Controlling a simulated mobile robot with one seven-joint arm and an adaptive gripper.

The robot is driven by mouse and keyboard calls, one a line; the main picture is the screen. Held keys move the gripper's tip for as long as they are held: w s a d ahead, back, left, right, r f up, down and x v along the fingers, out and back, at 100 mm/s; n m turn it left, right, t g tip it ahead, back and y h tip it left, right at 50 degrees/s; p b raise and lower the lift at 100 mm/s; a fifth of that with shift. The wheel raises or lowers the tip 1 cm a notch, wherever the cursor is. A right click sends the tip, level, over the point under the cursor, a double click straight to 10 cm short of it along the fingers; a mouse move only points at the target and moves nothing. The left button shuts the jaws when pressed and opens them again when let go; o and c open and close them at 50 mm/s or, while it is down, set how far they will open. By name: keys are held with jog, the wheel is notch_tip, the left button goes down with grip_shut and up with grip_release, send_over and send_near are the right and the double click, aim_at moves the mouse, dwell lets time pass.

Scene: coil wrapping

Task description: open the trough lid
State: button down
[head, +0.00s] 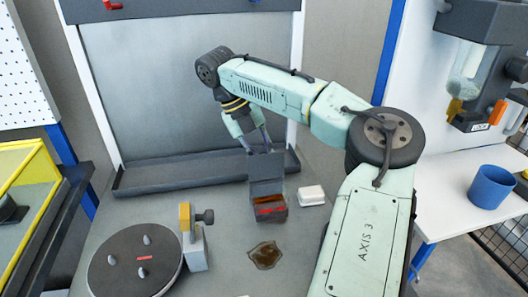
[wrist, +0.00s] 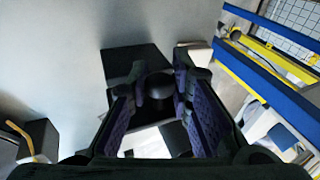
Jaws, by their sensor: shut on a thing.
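The trough (head: 271,212) is a small dark grey box on the bench, with brown inside and a red mark on its front. Its lid (head: 266,166) stands raised at the back of the box, so the top is open. My gripper (head: 258,142) is at the lid's upper edge. In the wrist view the lid (wrist: 122,62) is a dark panel, and a round dark knob (wrist: 158,86) sits between my gripper's fingers (wrist: 160,100). The fingers are shut on this knob. The knob is hidden in the head view.
A white block (head: 311,195) lies just right of the trough. A brown patch (head: 265,255) lies in front. A round dark turntable (head: 135,262) with pegs and a yellow-topped post (head: 190,235) stand left. A grey ledge (head: 180,171) runs behind. A blue cup (head: 491,187) stands far right.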

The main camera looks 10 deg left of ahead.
jog(key=shift+w+f, duration=0.1)
dwell(0.4)
jog(key=c, duration=1.4)
grip_release()
jog(key=shift+c, duration=0.2)
jog(key=v, duration=0.7)
jog(key=shift+a+r, duration=0.2)
jog(key=shift+f, duration=0.1)
